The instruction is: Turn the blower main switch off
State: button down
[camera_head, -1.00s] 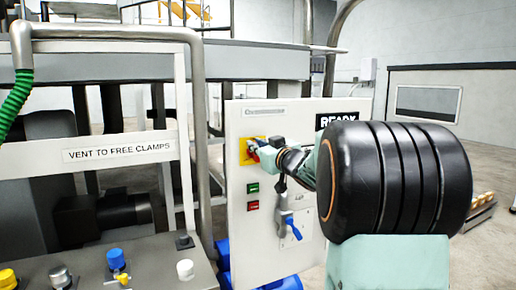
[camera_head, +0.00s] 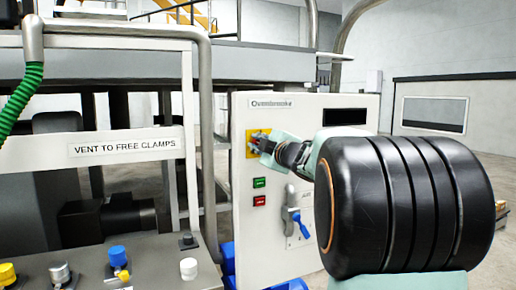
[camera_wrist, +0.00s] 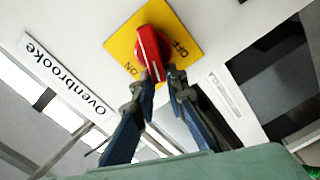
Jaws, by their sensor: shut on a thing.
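The blower main switch is a red rotary knob (camera_wrist: 150,50) on a yellow square plate (camera_wrist: 125,42) marked ON and OFF. In the wrist view, the knob's white mark lies between the two words, nearer ON. In the head view, the yellow plate (camera_head: 251,136) is at the upper left of the white cabinet front, and my gripper mostly covers the knob. My gripper (camera_wrist: 163,76) is shut on the red knob's grip, a fingertip on each side. The exact finger contact is partly hidden.
The white cabinet (camera_head: 262,240) has a dark display (camera_head: 345,116), a green button (camera_head: 259,183), a red button (camera_head: 259,201) and a blue-handled lever (camera_head: 301,222) below. A pipe frame (camera_head: 205,130) and a control console (camera_head: 150,270) stand to the left.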

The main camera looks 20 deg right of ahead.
jog(key=shift+f+n+b, duration=0.35)
jog(key=shift+n+b, duration=0.4)
jog(key=shift+n, duration=0.4)
jog(key=shift+f+n+b, duration=0.3)
jog(key=shift+n+b, duration=0.4)
jog(key=shift+n, duration=0.45)
jog(key=shift+d+r, duration=0.1)
jog(key=c, duration=1.9)
grip_release()
jog(key=shift+c, duration=0.2)
jog(key=shift+w, duration=0.1)
jog(key=s, duration=0.7)
jog(key=shift+s, duration=0.25)
